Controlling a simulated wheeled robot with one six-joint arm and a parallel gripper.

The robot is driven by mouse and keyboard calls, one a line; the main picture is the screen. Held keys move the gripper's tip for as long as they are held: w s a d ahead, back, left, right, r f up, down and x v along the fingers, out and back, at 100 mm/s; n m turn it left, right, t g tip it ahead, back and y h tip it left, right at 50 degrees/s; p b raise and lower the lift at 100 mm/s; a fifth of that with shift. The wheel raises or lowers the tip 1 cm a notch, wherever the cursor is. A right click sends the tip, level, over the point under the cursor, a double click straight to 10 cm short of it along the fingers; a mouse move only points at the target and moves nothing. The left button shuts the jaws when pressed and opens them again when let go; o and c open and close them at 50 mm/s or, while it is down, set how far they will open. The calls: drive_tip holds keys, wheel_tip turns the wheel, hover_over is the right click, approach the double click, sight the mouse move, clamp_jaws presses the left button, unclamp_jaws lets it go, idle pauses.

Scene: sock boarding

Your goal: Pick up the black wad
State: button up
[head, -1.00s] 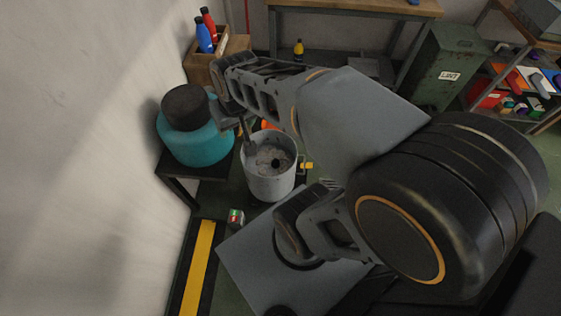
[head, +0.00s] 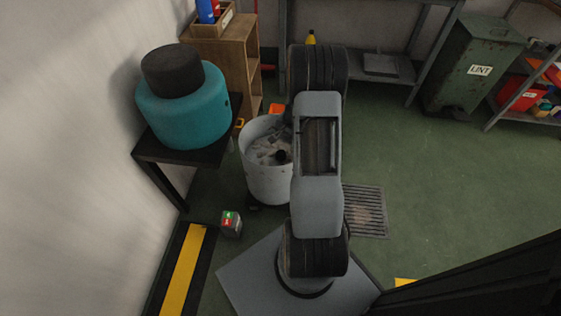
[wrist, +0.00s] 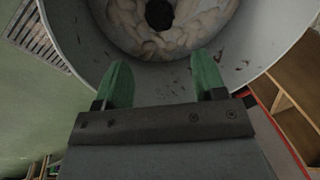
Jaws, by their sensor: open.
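The black wad (head: 282,156) is a small dark ball inside the grey-white bin (head: 268,184), on top of pale crumpled pieces (head: 266,150). In the wrist view the wad (wrist: 159,15) sits at the top middle, in the pale pile (wrist: 125,22) inside the bin (wrist: 285,28). My gripper (wrist: 161,72) has two green fingers, spread apart with nothing between them. The fingertips appear over the near side of the bin's opening, short of the wad in the picture. In the head view my arm hides the gripper and the bin's right side.
A teal drum with a black lid (head: 184,105) stands on a black stand (head: 178,157) left of the bin. A wooden cabinet (head: 233,60) is behind. A control box (head: 231,222) is on the floor in front. Open floor (head: 420,170) lies right, with a grate (head: 364,211).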

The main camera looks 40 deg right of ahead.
sight(281, 153)
drive_tip(key=f+b, duration=0.1)
drive_tip(key=f, duration=0.2)
drive_tip(key=w+f+b, duration=0.1)
drive_tip(key=f, duration=0.4)
drive_tip(key=shift+w+a+f+b, duration=0.2)
drive_tip(key=shift+a+f+b, duration=0.05)
drive_tip(key=shift+f+b, duration=0.15)
drive_tip(key=shift+w+a+f+b, duration=0.15)
drive_tip(key=shift+f+b, duration=0.3)
drive_tip(key=shift+f, duration=0.4)
drive_tip(key=shift+w+a+f+b, duration=0.15)
drive_tip(key=shift+f+b, duration=0.35)
drive_tip(key=shift+f, duration=0.3)
drive_tip(key=shift+w+f+b, duration=0.15)
drive_tip(key=shift+f+b, duration=0.3)
drive_tip(key=shift+f, duration=0.4)
drive_tip(key=shift+c, duration=0.2)
drive_tip(key=shift+r, duration=0.1)
drive_tip(key=c, duration=0.6)
